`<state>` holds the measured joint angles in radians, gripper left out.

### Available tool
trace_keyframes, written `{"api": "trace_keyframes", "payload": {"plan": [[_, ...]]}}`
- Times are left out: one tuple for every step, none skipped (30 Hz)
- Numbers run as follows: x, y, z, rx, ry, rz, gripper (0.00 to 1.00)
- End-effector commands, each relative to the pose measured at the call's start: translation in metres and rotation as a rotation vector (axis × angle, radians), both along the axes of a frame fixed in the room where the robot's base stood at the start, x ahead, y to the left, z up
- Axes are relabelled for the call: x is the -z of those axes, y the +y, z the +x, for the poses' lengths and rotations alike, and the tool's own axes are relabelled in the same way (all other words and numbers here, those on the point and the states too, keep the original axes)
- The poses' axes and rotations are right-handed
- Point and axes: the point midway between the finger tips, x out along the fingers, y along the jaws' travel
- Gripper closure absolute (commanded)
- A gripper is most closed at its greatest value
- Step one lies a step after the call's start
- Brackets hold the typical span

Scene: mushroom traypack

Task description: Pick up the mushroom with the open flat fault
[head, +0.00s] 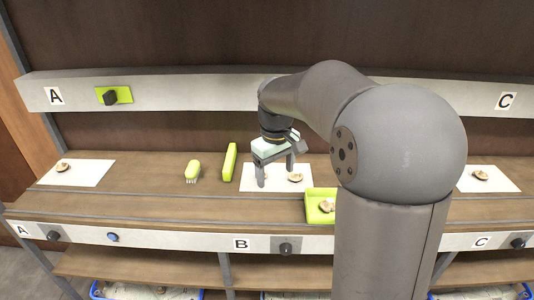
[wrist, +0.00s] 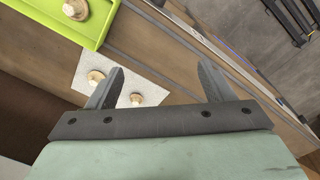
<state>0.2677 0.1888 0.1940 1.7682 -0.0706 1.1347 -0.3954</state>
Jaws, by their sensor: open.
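My gripper (head: 276,172) is open and empty above the middle white mat (head: 275,187); its fingers also show in the wrist view (wrist: 160,68). One mushroom (head: 295,177) shows on that mat in the head view. The wrist view shows two pale brown mushrooms on the mat, one (wrist: 97,77) by the left finger and another (wrist: 136,99) nearer the gripper body. Other mushrooms lie on the left mat (head: 62,167), on the right mat (head: 480,175) and in the green tray (head: 327,206). I cannot tell which has an open flat cap.
The green tray (head: 310,216) stands right of the middle mat, partly hidden by my arm. A green brush (head: 192,171) and a green upright bar (head: 229,162) stand left of the mat. A shelf rail with knobs (head: 286,249) runs along the front.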

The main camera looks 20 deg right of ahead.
Motion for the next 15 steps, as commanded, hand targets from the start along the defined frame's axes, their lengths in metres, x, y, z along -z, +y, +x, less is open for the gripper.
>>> {"api": "trace_keyframes", "payload": {"plan": [[-0.003,-0.021,0.037,-0.028,-0.003,0.014,0.25],[-0.004,-0.033,0.054,-0.049,-0.006,0.019,0.25],[-0.005,-0.049,0.076,-0.077,-0.014,0.028,0.25],[-0.004,-0.061,0.09,-0.094,-0.019,0.036,0.25],[-0.004,-0.073,0.103,-0.109,-0.026,0.044,0.25],[-0.003,-0.088,0.117,-0.126,-0.034,0.053,0.25],[-0.002,-0.1,0.126,-0.138,-0.04,0.06,0.25],[-0.001,-0.111,0.133,-0.146,-0.047,0.065,0.25],[0.001,-0.123,0.142,-0.156,-0.055,0.073,0.25],[0.002,-0.132,0.146,-0.161,-0.061,0.077,0.25],[0.003,-0.14,0.15,-0.166,-0.066,0.082,0.25],[0.005,-0.147,0.154,-0.171,-0.071,0.086,0.25],[0.005,-0.152,0.156,-0.174,-0.075,0.088,0.25],[0.007,-0.156,0.158,-0.177,-0.077,0.09,0.25],[0.009,-0.159,0.159,-0.18,-0.079,0.091,0.25]]}}
